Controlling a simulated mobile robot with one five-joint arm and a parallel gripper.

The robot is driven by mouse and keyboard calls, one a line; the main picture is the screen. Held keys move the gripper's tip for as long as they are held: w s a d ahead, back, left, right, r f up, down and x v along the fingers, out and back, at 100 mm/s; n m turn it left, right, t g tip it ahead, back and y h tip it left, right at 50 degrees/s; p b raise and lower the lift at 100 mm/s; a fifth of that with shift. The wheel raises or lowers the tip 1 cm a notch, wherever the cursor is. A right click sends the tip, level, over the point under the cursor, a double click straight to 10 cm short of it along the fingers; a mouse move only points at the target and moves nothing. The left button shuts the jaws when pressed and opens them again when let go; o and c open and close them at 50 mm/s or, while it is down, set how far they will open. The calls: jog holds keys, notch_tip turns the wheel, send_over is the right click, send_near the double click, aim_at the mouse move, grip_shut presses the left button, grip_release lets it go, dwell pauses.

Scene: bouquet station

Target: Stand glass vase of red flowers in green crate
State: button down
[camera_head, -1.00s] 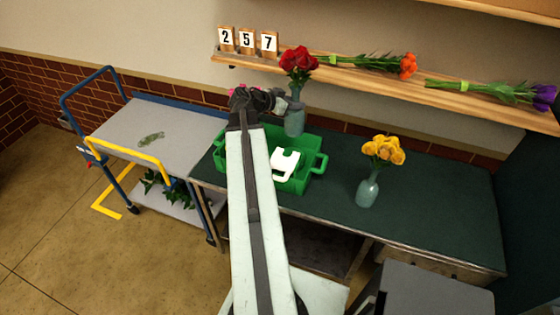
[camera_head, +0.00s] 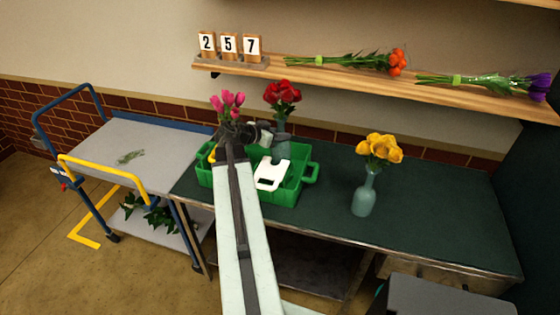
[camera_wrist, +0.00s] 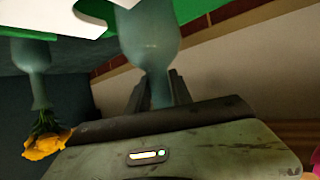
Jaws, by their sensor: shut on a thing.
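The glass vase (camera_head: 281,150) of red flowers (camera_head: 282,93) is upright in my gripper (camera_head: 272,134), which is shut on its neck. In the wrist view the vase's round body (camera_wrist: 150,42) shows between the jaws (camera_wrist: 157,92), with the picture turned over. The green crate (camera_head: 309,172) stands on the dark green bench. My arm hides part of the crate's left side.
Pink flowers (camera_head: 229,102) stand at the crate's left, partly behind my arm. A vase of yellow flowers (camera_head: 364,194) stands on the bench to the right. A wooden shelf (camera_head: 330,75) with wrapped bouquets runs above. A grey trolley (camera_head: 165,140) is at left.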

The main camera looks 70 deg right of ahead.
aim_at(281, 147)
notch_tip(281, 147, down, 6)
jog(key=b, duration=0.5)
jog(key=shift+f, duration=0.25)
jog(key=shift+r, duration=0.2)
jog(key=c, duration=1.6)
grip_release()
jog(key=shift+f, duration=0.25)
jog(key=o, duration=0.5)
jog(key=shift+r, duration=0.1)
jog(key=shift+c, duration=0.2)
jog(key=shift+r, duration=0.15)
jog(key=p+v, duration=0.5)
jog(key=v, duration=0.7)
